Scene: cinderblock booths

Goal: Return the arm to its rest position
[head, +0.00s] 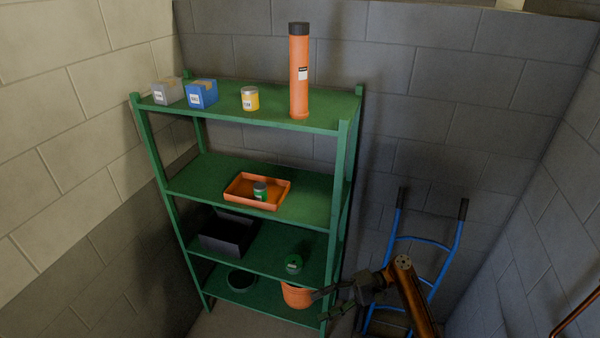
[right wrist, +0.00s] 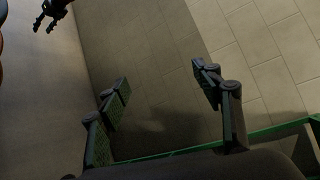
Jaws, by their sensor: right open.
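My right gripper (head: 319,303) is open and empty in the head view, low in front of the right side of the green shelf rack (head: 335,240), close to the orange pot. The arm comes in from the lower right. In the right wrist view the fingers of the right gripper (right wrist: 161,78) are spread wide with nothing between them, and the wall shows beyond. What looks like my left gripper (right wrist: 50,14) shows small and dark at the top left of that view.
The rack holds a grey bin (head: 168,92), blue bin (head: 202,94), yellow jar (head: 250,99), orange tube (head: 299,75), orange tray (head: 238,197) with a green jar (head: 260,190), black bin (head: 226,236), another green jar (head: 294,264) and orange pot (head: 296,296). A blue hand truck (head: 450,250) stands right.

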